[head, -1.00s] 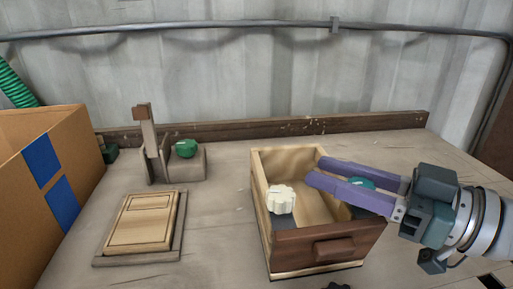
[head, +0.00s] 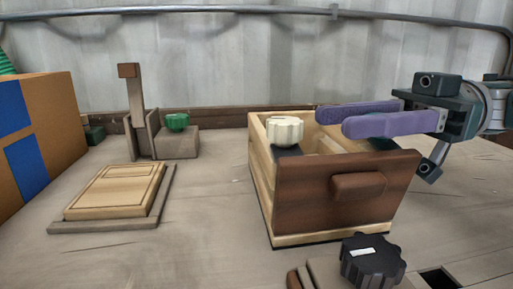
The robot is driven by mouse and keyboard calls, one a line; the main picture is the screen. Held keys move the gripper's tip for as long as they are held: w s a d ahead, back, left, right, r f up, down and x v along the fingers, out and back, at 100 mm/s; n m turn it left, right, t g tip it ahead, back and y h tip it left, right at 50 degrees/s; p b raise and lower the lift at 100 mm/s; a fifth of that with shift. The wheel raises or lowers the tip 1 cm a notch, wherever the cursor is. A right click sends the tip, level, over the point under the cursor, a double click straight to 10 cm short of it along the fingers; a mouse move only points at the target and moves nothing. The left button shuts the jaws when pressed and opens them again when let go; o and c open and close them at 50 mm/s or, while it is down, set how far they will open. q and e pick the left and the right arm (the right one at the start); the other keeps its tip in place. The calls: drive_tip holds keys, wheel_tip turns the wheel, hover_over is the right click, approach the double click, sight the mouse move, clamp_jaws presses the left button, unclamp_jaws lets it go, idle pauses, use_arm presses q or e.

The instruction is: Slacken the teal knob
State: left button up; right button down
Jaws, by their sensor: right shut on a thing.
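The teal knob (head: 382,142) is at the right side of an open wooden box (head: 259,172), mostly hidden behind my right gripper's near finger. My right gripper (head: 338,120) reaches in from the right with two long purple fingers. They lie level, one on the far side and one on the near side of the knob, and are shut on it. The fingertips extend past the knob over the box. My left gripper is out of view.
A cream knob (head: 285,131) stands at the box's left side. A black knob (head: 372,260) is in front. A green knob (head: 177,122) sits on a block at the left, behind a wooden panel (head: 115,191). A cardboard box (head: 60,125) stands far left.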

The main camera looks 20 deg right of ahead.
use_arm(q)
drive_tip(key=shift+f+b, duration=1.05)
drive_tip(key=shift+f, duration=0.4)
use_arm(e)
drive_tip(key=shift+s+f+n+g, duration=0.1)
drive_tip(key=shift+s+n+g, duration=0.15)
drive_tip(key=shift+n+g, duration=1)
drive_tip(key=shift+m+g, duration=0.25)
drive_tip(key=c, duration=0.5)
unclamp_jaws()
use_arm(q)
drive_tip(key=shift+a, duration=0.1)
